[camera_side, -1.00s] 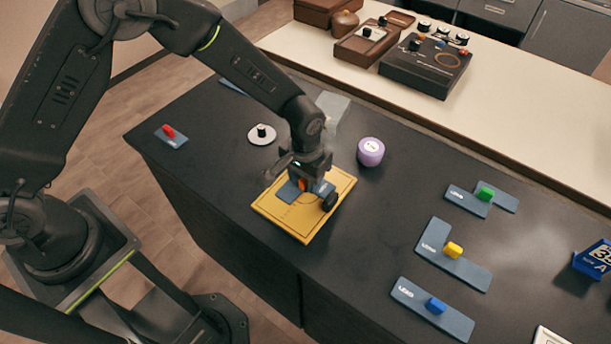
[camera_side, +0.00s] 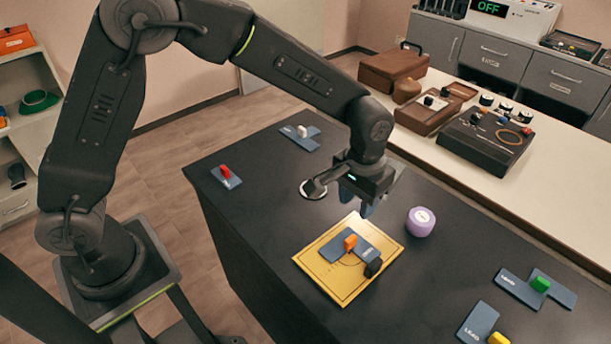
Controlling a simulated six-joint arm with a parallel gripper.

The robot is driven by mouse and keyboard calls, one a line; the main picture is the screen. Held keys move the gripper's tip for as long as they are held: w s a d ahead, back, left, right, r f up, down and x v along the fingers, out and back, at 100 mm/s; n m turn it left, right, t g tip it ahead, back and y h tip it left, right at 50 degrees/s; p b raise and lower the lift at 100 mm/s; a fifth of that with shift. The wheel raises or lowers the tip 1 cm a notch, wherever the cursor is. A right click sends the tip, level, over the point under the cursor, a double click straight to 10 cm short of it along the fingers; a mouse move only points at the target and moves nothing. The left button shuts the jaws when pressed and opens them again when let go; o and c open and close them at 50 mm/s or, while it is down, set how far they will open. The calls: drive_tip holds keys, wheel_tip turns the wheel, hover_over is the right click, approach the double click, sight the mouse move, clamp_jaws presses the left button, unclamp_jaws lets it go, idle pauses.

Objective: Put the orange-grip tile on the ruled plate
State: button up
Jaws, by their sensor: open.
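The orange-grip tile (camera_side: 336,246) is a blue-grey flat piece with an orange knob. It lies on the yellow ruled plate (camera_side: 332,283), beside or touching another blue-grey tile near a black round knob (camera_side: 373,267); I cannot tell exactly how they meet. My gripper (camera_side: 357,200) is open and empty, above and behind the plate, apart from the orange knob.
A purple round container (camera_side: 420,222) stands right of the plate. Tiles with red (camera_side: 226,177), white (camera_side: 303,134), green (camera_side: 540,285) and yellow (camera_side: 497,339) grips lie on the dark table (camera_side: 250,240). Brown cases (camera_side: 394,68) stand on the pale counter behind.

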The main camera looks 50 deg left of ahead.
drive_tip(key=s+a+r+t, duration=0.2)
drive_tip(key=s+a+r, duration=0.3)
drive_tip(key=r, duration=0.4)
drive_tip(key=s+a+r+t, duration=0.1)
drive_tip(key=s+a+r, duration=0.2)
drive_tip(key=s+a, duration=0.2)
drive_tip(key=s+a+r+t, duration=0.2)
drive_tip(key=s+a, duration=0.4)
drive_tip(key=s, duration=0.4)
drive_tip(key=shift+s+a+r+t, duration=0.15)
drive_tip(key=shift+s+r+t, duration=0.15)
drive_tip(key=shift+r, duration=0.55)
